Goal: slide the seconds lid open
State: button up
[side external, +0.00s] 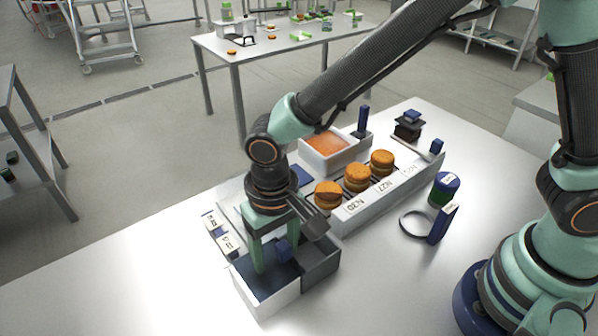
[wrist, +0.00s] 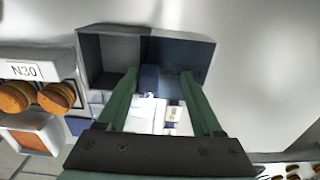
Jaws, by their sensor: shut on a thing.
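A box (side external: 246,291) with pale walls stands near the table's front edge. One part looks dark navy and the other grey. It also shows at the top of the wrist view (wrist: 111,31). A small blue knob (side external: 284,251) sits near the line between the two parts; I take it for the lid's handle. My gripper (side external: 276,258) points down with its green fingers around this knob and is shut on it. The knob shows between the fingers in the wrist view (wrist: 148,78). I cannot clearly tell the lid's edges or how much of the box it covers.
A white rack (side external: 350,207) with several filled rounds (side external: 357,178) and number labels stands just behind. An orange-filled tray (side external: 325,145) lies beyond it. A blue-handled ring (side external: 437,226) and a dark green jar (side external: 445,190) are at right. The table's front left is clear.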

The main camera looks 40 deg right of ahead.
jog(key=shift+f, duration=0.6)
dwell(0.4)
jog(key=o, duration=1)
jog(key=shift+a+r, duration=0.15)
jog(key=shift+r, duration=1.45)
jog(key=shift+a+r, duration=0.1)
jog(key=shift+r, duration=1.95)
